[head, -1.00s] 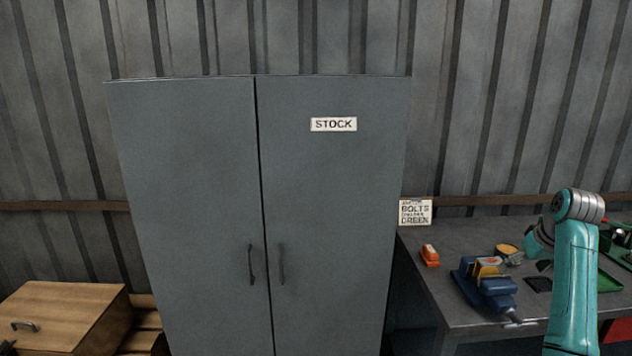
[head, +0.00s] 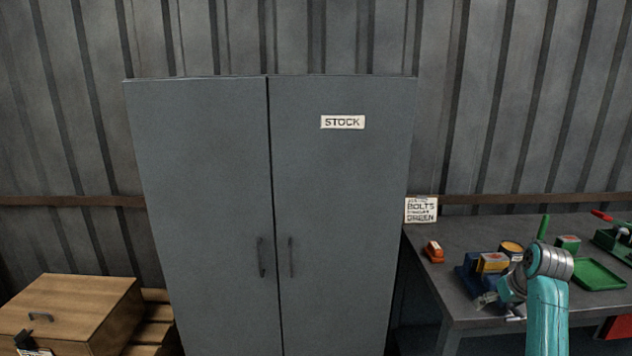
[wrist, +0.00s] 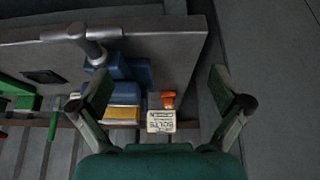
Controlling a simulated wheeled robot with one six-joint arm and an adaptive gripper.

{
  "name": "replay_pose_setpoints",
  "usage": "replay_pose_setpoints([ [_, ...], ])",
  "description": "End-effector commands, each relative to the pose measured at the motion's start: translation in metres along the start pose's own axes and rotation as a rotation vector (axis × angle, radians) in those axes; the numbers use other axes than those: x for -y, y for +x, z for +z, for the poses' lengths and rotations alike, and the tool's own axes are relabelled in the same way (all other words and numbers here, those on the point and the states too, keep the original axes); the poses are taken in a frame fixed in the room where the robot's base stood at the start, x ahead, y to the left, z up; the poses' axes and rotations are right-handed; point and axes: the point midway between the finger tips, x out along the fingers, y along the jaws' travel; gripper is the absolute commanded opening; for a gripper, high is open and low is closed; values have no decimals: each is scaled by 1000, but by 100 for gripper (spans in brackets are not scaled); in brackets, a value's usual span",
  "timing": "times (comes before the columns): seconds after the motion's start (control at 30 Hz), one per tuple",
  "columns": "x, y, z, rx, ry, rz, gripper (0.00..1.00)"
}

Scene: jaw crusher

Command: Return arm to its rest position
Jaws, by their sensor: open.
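My arm (head: 547,300), teal with a grey joint, shows at the lower right of the head view, in front of the bench. My gripper (wrist: 163,95) shows in the wrist view with its two fingers spread wide apart and nothing between them in its grasp. The bench top lies beyond the fingers, apart from them. The gripper itself cannot be made out clearly in the head view.
The bench (head: 450,290) holds a blue vise (head: 470,282), an orange item (head: 433,252), a green tray (head: 598,274) and a bolts sign (head: 421,209). A grey STOCK cabinet (head: 215,190) stands left of it. A wooden box (head: 75,305) sits at lower left.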

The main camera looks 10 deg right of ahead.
Motion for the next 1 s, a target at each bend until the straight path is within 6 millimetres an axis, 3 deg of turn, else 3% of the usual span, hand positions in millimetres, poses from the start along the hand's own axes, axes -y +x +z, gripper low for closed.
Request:
replay_pose_setpoints([
  [0.2, 49, 61, 47, -56, -3, 4, 100],
  [0.5, 122, 120, 130, -156, -6, 15, 100],
  [0.73, 173, 140, 200, -236, -14, 18, 100],
  [1.0, 224, 136, 284, -332, -27, 13, 100],
])
